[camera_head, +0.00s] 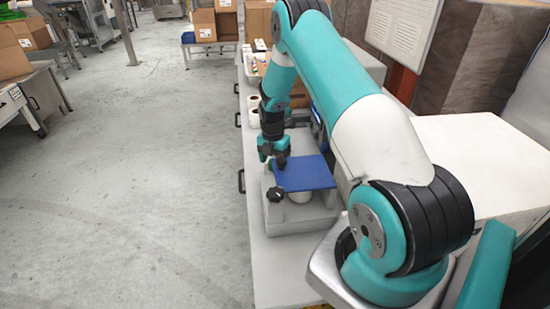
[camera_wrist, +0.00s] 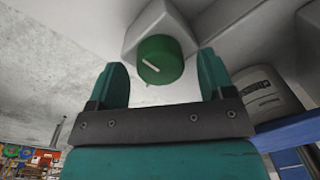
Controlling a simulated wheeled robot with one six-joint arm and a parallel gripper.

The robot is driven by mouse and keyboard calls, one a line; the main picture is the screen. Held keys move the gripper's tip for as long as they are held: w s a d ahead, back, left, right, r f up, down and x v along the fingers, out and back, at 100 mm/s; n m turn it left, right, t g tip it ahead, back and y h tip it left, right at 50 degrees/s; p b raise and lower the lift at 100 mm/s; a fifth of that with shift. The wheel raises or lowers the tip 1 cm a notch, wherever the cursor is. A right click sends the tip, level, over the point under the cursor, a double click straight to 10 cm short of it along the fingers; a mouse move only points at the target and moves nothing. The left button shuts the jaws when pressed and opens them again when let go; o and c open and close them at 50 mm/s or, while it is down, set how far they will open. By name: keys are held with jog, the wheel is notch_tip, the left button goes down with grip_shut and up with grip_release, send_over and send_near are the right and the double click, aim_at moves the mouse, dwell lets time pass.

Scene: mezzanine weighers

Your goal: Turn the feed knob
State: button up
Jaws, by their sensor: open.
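A round green knob (camera_wrist: 160,60) with a white pointer line sits on a pale grey housing (camera_wrist: 185,22) in the wrist view. My gripper (camera_wrist: 162,66) is open, with one finger on each side of the knob and visible gaps between. The fingers do not appear to touch it. In the head view my gripper (camera_head: 273,160) points down at the far-left end of a grey weigher (camera_head: 300,222) with a blue plate (camera_head: 305,174). A black knob (camera_head: 275,194) is on the weigher's near-left side. Which knob is the feed knob is not labelled.
The weigher stands on a long pale bench (camera_head: 270,275). White rolls (camera_head: 254,110) and a tray (camera_head: 256,70) lie farther along it. A white box (camera_head: 475,160) is to the right. The floor (camera_head: 140,170) at left is clear.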

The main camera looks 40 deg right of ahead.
jog(key=shift+f, duration=0.4)
jog(key=c, duration=0.9)
